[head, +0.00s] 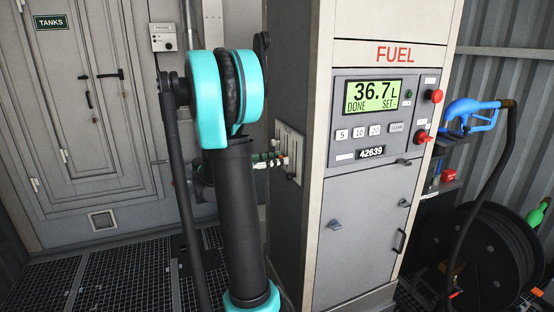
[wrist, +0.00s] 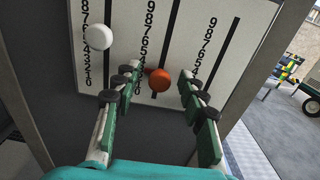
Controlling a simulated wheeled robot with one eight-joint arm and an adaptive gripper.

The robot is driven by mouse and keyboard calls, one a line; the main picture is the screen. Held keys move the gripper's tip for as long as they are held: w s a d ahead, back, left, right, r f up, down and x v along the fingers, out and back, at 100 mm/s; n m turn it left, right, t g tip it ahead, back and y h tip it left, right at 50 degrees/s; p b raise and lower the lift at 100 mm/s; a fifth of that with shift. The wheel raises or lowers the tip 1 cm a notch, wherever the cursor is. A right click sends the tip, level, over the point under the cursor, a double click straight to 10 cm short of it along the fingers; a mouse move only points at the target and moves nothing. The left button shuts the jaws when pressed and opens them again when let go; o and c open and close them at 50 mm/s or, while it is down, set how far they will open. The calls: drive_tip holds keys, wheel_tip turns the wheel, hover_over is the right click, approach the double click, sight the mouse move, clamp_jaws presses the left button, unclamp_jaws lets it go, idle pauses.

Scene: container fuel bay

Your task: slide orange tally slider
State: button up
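In the wrist view a white tally board (wrist: 185,22) has columns of digits from 9 at the top to 0 at the bottom, with dark slots. The orange slider (wrist: 160,80) is a round knob low on the middle column; its exact digit cannot be told. A white slider knob (wrist: 99,37) sits higher on the left column. My gripper (wrist: 158,76) is open, its green-padded fingers on either side of the orange knob, with gaps visible on both sides. In the head view the board (head: 290,142) is on the pump's side, and my gripper is partly hidden by my arm.
The fuel pump's display (head: 373,95) reads 36.7 L, DONE. A blue nozzle (head: 474,113) and a hose reel (head: 482,255) are on the right. A grey door marked TANKS (head: 75,100) is at the left. Grated floor (head: 125,285) lies clear before it.

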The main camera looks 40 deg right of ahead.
drive_tip(key=shift+a, duration=0.1)
drive_tip(key=v, duration=1.1)
drive_tip(key=shift+a, duration=0.4)
drive_tip(key=shift+w, duration=0.15)
